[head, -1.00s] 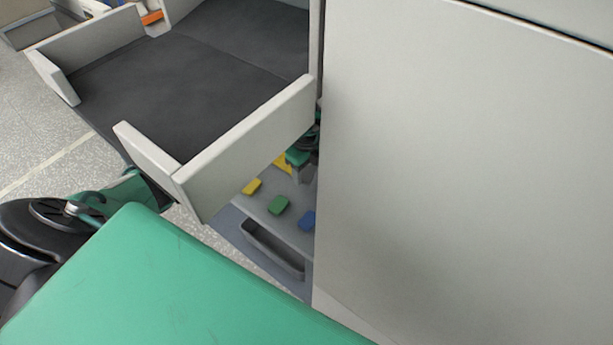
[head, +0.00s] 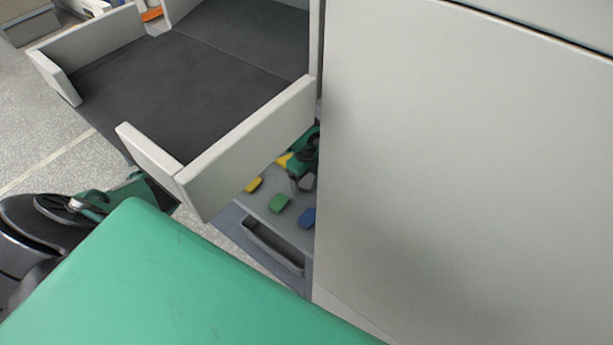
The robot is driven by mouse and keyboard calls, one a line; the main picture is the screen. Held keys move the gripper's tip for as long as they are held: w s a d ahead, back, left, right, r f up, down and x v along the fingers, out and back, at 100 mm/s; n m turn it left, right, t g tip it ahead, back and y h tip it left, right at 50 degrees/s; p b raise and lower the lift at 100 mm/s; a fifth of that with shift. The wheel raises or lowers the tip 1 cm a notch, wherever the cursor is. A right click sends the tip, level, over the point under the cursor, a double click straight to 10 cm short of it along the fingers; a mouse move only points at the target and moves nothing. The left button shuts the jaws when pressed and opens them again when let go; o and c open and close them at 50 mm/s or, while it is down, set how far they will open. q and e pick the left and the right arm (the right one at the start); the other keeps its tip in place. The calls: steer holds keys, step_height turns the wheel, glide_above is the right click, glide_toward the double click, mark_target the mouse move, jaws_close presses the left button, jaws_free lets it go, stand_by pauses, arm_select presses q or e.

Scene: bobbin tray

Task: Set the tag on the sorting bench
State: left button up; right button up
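Small coloured pieces lie on a grey bench top (head: 262,213) below the raised tray: a yellow one (head: 254,185), a green one (head: 278,203) and a blue one (head: 308,217). Another yellow patch (head: 283,160) shows farther back, partly covered. I cannot tell which piece is the tag. My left gripper (head: 302,184), green and black, is low over the bench behind the blue piece, beside the cabinet edge. A small grey shape shows at its fingers; whether it is a finger or something held is unclear. My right gripper is out of view.
A dark-floored tray with pale walls (head: 245,140) overhangs the bench and hides much of it. A large pale panel (head: 460,180) blocks the right side. A long recessed slot (head: 272,247) lies at the bench's front. A green surface (head: 150,280) fills the lower left.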

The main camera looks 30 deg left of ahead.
mark_target(306, 180)
arm_select(q)
steer(key=shift+r, duration=0.15)
step_height(306, 180, up, 12)
steer(key=b, duration=0.2)
steer(key=shift+s, duration=0.1)
stand_by(0.6)
